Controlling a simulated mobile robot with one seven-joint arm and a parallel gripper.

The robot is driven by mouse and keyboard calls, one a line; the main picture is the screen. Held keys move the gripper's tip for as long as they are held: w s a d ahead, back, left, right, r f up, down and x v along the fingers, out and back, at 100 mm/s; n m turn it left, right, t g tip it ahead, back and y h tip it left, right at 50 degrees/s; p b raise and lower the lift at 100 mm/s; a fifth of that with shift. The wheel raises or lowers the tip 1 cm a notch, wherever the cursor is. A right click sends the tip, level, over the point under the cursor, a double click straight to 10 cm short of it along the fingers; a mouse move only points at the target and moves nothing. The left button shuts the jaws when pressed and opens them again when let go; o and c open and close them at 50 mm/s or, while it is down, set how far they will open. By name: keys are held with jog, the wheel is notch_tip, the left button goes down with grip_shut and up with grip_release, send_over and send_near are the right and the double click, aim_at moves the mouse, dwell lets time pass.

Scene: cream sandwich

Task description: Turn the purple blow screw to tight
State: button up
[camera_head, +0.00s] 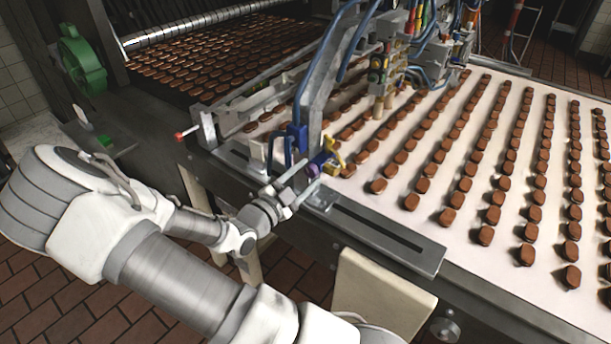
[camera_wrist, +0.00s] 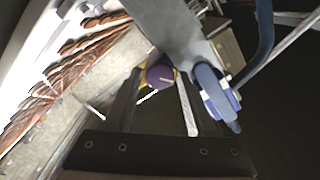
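The purple screw (camera_wrist: 159,76) is a round knob with a pale mark and a yellow part behind it in the wrist view. In the head view the purple screw (camera_head: 313,170) is small, beside a yellow-and-purple fitting at the machine's near edge. My gripper (camera_head: 311,176) reaches it from the lower left, with its two fingers apart. In the wrist view the fingers of my gripper (camera_wrist: 157,90) stand on either side of the knob, with a gap showing on the right. Whether a fingertip touches the knob I cannot tell.
A metal rail (camera_head: 390,240) runs along the belt's near edge. Brown biscuits lie in rows on the white belt (camera_head: 400,205).

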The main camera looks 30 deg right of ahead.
grip_shut()
